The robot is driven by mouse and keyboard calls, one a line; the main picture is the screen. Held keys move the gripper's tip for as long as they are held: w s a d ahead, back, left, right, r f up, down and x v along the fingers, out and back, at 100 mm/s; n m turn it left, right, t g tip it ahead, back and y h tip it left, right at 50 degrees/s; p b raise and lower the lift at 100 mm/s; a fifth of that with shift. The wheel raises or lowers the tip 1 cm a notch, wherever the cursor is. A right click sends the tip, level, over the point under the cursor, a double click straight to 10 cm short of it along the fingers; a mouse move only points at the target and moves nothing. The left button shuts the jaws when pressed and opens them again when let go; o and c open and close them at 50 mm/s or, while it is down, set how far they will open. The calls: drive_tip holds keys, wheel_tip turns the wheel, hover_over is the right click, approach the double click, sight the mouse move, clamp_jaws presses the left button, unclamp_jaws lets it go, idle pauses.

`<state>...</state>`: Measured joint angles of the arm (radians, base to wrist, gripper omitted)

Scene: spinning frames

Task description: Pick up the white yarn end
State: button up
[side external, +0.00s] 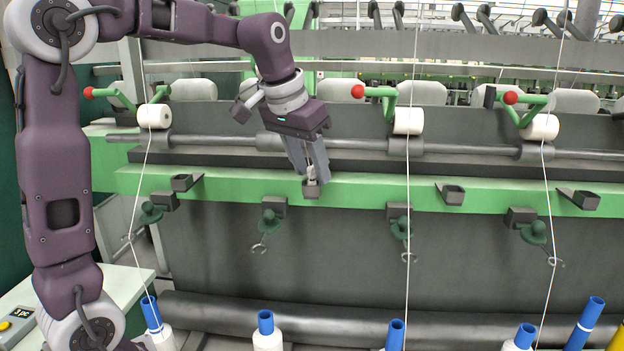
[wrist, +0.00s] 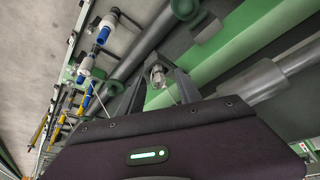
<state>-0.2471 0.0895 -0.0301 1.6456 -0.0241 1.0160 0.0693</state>
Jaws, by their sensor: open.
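My gripper (side external: 313,172) points down at the green rail, its fingers apart on either side of a small pale tuft (side external: 311,175), which looks like the white yarn end. The tuft stands in a small dark holder (side external: 311,190) on the rail's front. In the wrist view my open gripper (wrist: 158,84) has a pale, shiny piece (wrist: 157,74) between its fingertips, with a thin whitish line running down from it. The fingers do not visibly clamp it. Fine detail of the yarn is too small to tell.
The green rail (side external: 370,187) carries several dark holders. Taut white yarns run down at the left, middle (side external: 408,245) and right. White rolls with red-knobbed green levers (side external: 375,92) sit above. Blue-topped bobbins (side external: 266,323) stand along the bottom.

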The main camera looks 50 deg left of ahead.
sight(310, 168)
clamp_jaws()
wheel_tip(310, 168, up, 10)
idle(0.6)
